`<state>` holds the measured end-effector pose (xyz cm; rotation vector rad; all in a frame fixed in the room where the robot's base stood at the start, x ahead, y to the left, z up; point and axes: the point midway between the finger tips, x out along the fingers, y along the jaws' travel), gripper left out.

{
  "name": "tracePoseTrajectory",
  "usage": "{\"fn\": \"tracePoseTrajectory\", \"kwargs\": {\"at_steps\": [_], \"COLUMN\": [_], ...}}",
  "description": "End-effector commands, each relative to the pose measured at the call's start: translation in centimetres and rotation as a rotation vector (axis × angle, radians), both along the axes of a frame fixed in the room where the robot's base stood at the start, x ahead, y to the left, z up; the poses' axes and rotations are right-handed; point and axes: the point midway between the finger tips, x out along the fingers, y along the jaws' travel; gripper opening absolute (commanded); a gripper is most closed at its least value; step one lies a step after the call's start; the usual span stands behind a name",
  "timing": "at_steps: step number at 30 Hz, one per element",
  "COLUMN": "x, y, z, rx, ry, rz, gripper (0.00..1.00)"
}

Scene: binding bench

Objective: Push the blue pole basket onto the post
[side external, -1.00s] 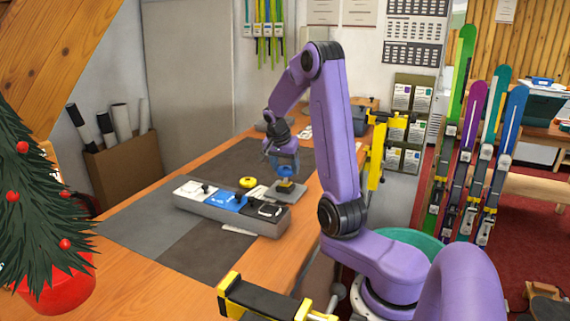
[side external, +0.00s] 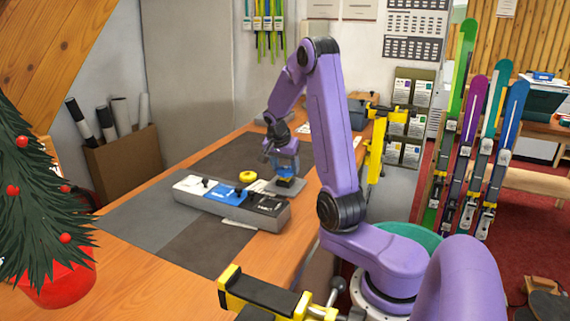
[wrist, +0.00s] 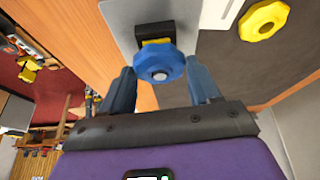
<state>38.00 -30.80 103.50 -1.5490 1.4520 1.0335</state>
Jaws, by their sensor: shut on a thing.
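The blue pole basket (side external: 285,169) is between the fingers of my gripper (side external: 284,162), which is shut on it. In the wrist view the basket (wrist: 146,67) shows a grey round centre, with my gripper's fingertips (wrist: 161,76) on its two sides. A dark block (side external: 285,182) with a yellow part stands on a grey plate, right below the basket. In the wrist view the block (wrist: 154,30) lies just behind the basket's edge. The post itself is not clear; I cannot tell whether the grey centre is its tip or how far down the basket sits.
A yellow ring-shaped piece (side external: 247,176) lies on the dark mat (side external: 150,210), left of the grey plate (wrist: 190,12). A long box with white, blue and black sections (side external: 228,214) stands close in front. A yellow and black clamp (side external: 262,297) is at the near bench edge.

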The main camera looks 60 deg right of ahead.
Motion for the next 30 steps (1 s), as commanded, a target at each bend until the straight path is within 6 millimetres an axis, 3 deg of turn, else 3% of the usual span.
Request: {"fn": "tracePoseTrajectory", "kwargs": {"at_steps": [30], "x": [-0.03], "y": [0.0], "z": [-0.74], "rx": [0.0], "ry": [0.002], "rz": [0.0], "gripper": [0.33]}}
